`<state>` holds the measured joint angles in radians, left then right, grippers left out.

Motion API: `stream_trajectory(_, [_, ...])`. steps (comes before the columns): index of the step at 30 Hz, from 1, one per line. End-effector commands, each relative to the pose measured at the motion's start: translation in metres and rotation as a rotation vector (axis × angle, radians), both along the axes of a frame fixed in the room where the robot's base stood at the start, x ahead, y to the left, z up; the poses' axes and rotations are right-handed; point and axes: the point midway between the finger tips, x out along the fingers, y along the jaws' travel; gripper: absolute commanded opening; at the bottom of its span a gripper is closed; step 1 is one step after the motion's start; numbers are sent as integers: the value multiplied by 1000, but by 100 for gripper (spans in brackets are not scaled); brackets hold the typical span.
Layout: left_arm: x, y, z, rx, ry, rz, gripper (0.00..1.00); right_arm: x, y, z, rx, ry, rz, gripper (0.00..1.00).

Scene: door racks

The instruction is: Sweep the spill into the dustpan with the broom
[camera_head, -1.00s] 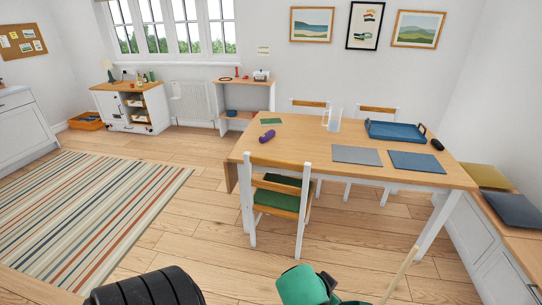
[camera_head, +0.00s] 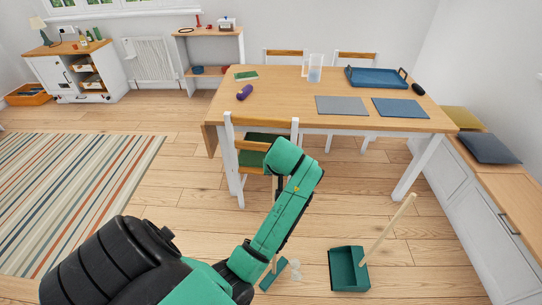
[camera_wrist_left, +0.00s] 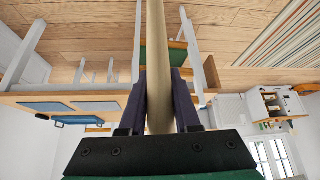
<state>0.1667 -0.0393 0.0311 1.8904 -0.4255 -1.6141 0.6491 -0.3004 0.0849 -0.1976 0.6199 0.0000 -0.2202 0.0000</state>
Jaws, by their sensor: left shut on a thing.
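My left gripper (camera_wrist_left: 158,82) is shut on the light wooden handle of the broom (camera_wrist_left: 157,40) in the left wrist view. In the head view my green and black left arm reaches in from the left and hides most of the gripper and handle. The broom's teal head (camera_head: 271,276) is on the floor below the arm. The spill (camera_head: 295,268), a few small pale blobs, lies just right of the broom head. The teal dustpan (camera_head: 349,270) sits on the floor to the right of the spill, its wooden handle leaning up to the right. My right gripper is out of view.
A wooden table (camera_head: 290,87) with a tray and mats stands ahead. A chair with a green seat (camera_head: 253,160) is at its near side, close beyond my arm. A white bench (camera_head: 470,220) runs along the right. A striped rug (camera_head: 80,190) lies left.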

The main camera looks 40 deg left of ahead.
Motion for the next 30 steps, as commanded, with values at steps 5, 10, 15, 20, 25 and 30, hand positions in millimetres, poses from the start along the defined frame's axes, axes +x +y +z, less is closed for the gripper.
stream_trajectory(5, [16, 32, 1, -1, -4, 223, 0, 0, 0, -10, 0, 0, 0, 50])
stream_trajectory(10, [27, 51, 1, -1, -3, 418, 0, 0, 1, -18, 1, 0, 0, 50])
stream_trajectory(15, [37, 57, 1, -2, -3, 568, 0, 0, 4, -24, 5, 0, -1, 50])
stream_trajectory(20, [42, 56, 2, 0, -3, 638, 0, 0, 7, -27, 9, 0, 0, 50])
stream_trajectory(25, [42, 56, 2, 2, -3, 647, 0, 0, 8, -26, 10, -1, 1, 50])
stream_trajectory(30, [42, 57, 1, 2, -3, 644, 0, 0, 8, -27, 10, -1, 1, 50])
